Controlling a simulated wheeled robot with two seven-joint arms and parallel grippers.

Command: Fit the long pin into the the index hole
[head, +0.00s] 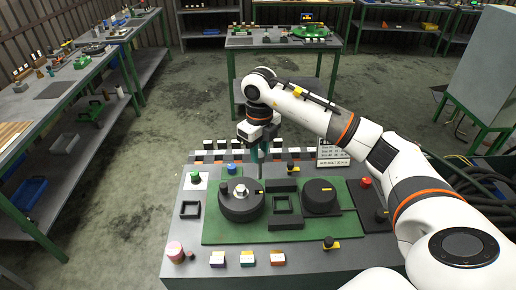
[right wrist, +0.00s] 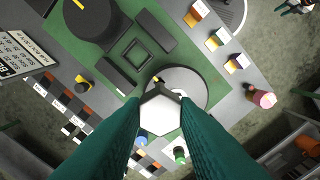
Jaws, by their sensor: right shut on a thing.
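My right gripper (head: 261,172) hangs over the green mat (head: 225,232), just behind and right of the low black round disc (head: 228,211). In the right wrist view its two teal fingers (right wrist: 160,118) are shut on a pale six-sided part (right wrist: 160,113), probably the end of the long pin, seen end-on. This part covers some of the disc, whose pale top (right wrist: 188,82) shows behind it. I cannot tell whether it touches the disc. The index hole cannot be made out. My left gripper is in neither view.
A square black frame (head: 286,220) and a taller black cylinder (head: 319,195) stand right of the disc. A pink-topped cylinder (head: 175,251) and small coloured blocks (head: 248,258) line the front. A green button (head: 195,177) and blue button (head: 232,169) sit behind.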

